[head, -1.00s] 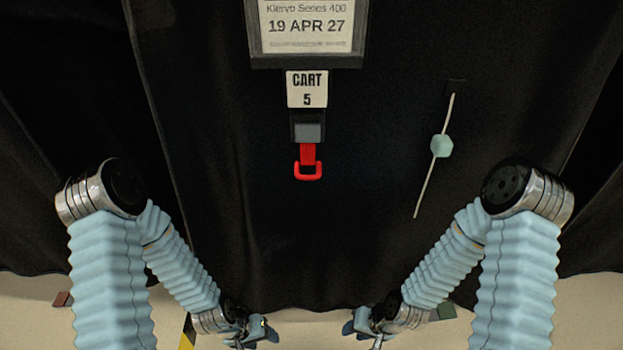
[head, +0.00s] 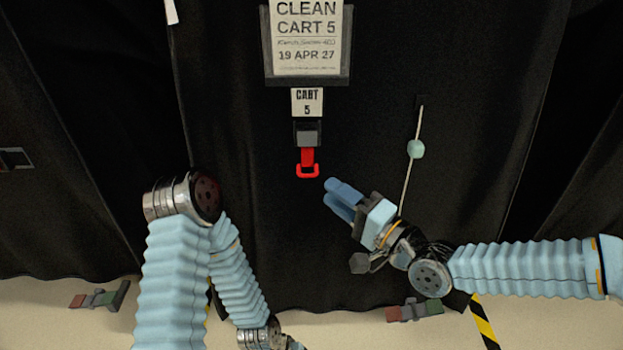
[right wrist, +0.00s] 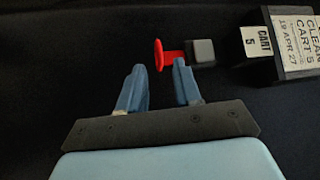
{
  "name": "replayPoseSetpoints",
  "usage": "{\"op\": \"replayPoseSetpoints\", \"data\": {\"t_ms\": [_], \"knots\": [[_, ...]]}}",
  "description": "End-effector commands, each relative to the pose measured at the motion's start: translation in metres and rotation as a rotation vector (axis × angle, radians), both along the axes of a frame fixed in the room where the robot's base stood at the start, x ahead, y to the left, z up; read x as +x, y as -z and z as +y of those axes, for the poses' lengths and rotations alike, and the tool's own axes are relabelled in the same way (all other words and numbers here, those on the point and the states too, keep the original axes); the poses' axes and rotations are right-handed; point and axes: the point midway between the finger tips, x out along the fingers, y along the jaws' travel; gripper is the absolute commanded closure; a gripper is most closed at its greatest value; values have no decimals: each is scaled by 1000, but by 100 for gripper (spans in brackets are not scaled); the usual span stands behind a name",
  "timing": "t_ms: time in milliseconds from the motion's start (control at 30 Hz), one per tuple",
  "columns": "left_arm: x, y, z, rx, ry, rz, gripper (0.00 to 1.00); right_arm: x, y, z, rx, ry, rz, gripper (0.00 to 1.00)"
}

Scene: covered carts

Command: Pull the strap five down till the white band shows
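The strap five is a short red strap (head: 307,158) with a red loop at its lower end. It hangs from a grey and black buckle (head: 307,137) under the white "CART 5" tag (head: 307,102). No white band shows on it. My right gripper (head: 333,194) is just below and right of the red loop, with its blue fingers apart and empty. In the right wrist view the red loop (right wrist: 158,55) lies just beyond the open fingertips (right wrist: 158,67). My left arm hangs at the lower left; its gripper is mostly cut off at the bottom edge.
A black cover (head: 240,230) hangs behind everything. A sign (head: 306,45) reading "CLEAN CART 5" is above the tag. A pale cord with a light green bead (head: 416,149) hangs to the right. Yellow-black tape (head: 484,322) marks the floor.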

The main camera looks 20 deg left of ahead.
Motion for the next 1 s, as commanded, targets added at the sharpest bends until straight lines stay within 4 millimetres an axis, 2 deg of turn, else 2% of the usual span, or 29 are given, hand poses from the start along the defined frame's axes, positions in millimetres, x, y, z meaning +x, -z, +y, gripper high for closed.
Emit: {"op": "replayPoseSetpoints", "data": {"t_ms": [100, 300, 500, 767, 900, 1000], "knots": [[0, 3, 0, -1, 0, 1, 45, 13, -4, 26, 2, -2, 0, 67], [0, 3, 0, -1, 0, 1, 45, 30, -8, 55, -1, -1, 1, 67], [0, 3, -1, -1, 1, 0, 45, 37, -10, 67, -2, 1, 2, 67], [0, 3, -1, -1, 1, 0, 45, 37, -10, 68, -2, 1, 2, 67], [0, 3, -1, -1, 1, 0, 45, 37, -10, 68, -2, 1, 2, 88], [0, 3, -1, -1, 1, 0, 45, 37, -10, 67, -2, 1, 2, 100]]}}
